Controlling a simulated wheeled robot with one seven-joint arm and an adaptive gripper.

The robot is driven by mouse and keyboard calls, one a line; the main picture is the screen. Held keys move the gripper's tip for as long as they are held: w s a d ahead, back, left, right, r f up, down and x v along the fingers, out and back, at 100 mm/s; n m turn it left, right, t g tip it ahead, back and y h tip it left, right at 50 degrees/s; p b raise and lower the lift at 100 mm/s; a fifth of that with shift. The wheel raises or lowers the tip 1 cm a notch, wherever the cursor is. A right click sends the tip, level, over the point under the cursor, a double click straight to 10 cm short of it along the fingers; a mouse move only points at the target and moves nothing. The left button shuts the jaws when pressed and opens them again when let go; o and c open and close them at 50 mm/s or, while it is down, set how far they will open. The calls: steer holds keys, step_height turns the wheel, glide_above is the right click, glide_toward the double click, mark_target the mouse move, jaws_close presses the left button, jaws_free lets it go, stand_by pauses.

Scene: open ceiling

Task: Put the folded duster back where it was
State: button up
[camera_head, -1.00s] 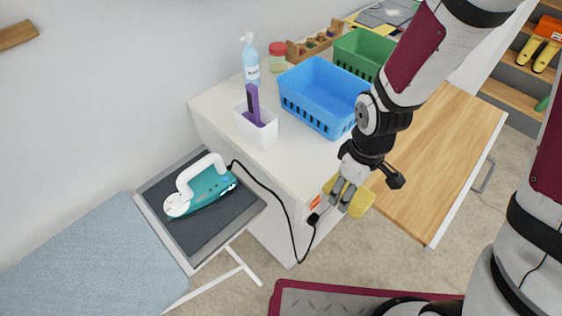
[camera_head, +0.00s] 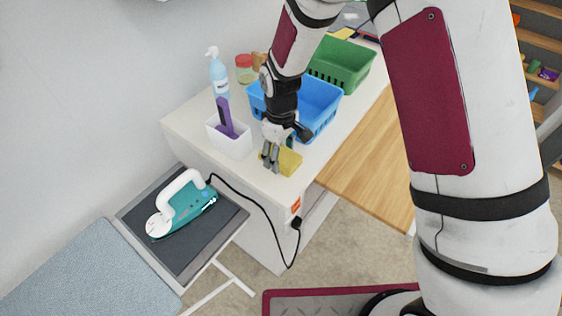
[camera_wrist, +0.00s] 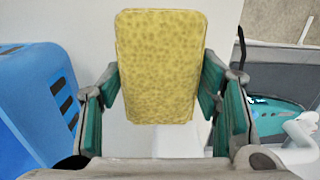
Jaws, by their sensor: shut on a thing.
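The folded yellow duster (camera_head: 289,161) is held in my gripper (camera_head: 271,160), over the front part of the white counter (camera_head: 190,112). In the wrist view the duster (camera_wrist: 160,62) is a flat yellow block with rounded corners and a speckled surface. It sits between the green-padded fingers, which are shut on it. I cannot tell whether its underside touches the counter. The blue basket (camera_head: 318,108) is just behind the gripper, and the white holder (camera_head: 230,140) with a purple-handled item stands to its left.
A spray bottle (camera_head: 219,75) and a red-lidded jar (camera_head: 244,68) stand at the back. A green basket (camera_head: 343,62) is beyond the blue one. A teal iron (camera_head: 183,205) rests on the grey board at left, its black cord hanging by the counter's front.

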mark_target(281, 163)
steer(key=shift+s+f+p, duration=0.1)
steer(key=shift+f+p, duration=0.3)
steer(key=shift+f, duration=1.35)
steer(key=shift+d+f, duration=0.1)
steer(key=o, duration=1.1)
